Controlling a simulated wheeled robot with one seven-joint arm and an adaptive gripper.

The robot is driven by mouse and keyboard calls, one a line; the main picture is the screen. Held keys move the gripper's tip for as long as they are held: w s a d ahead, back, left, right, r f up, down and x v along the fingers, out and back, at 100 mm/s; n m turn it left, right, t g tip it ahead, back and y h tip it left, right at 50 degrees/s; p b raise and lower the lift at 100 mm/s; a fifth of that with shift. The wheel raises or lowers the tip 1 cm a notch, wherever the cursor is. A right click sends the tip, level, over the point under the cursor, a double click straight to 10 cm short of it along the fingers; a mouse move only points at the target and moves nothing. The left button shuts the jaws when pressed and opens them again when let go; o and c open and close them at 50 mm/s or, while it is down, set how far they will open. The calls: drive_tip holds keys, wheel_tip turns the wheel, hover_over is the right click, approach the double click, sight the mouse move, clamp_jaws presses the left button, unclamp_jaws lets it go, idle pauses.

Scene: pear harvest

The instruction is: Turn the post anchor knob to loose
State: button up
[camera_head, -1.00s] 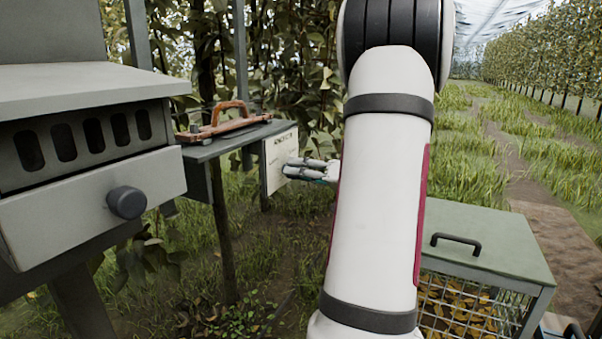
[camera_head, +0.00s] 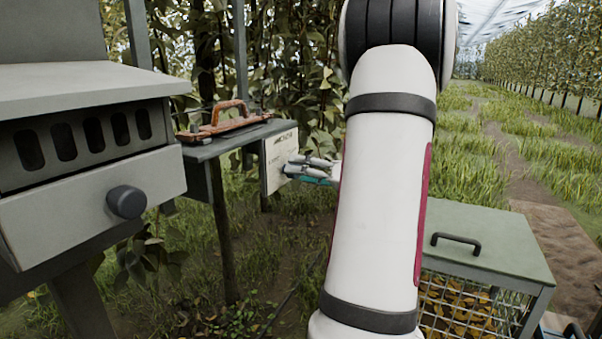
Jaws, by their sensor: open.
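A white panel (camera_head: 277,165) with dark lettering hangs at the end of the grey shelf, left of my arm. The lettering is too small to read fully, and it may be the post anchor plate. The anchor knob itself cannot be made out; my gripper may hide it. My gripper (camera_head: 300,167) is at the panel's right edge, its fingers pointing left toward the panel face. The fingers look slightly apart with nothing seen between them. Whether they touch the panel cannot be told. My white arm hides the area to the right.
A grey cabinet with a drawer (camera_head: 95,192) and black round knob (camera_head: 126,202) stands at left. A red-brown handled tool (camera_head: 225,122) lies on the grey shelf (camera_head: 235,142). A green-lidded mesh crate (camera_head: 485,245) of leaves stands at right. Grass and foliage lie behind.

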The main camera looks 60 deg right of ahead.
drive_tip(key=s, duration=1.1)
drive_tip(key=shift+r, duration=0.3)
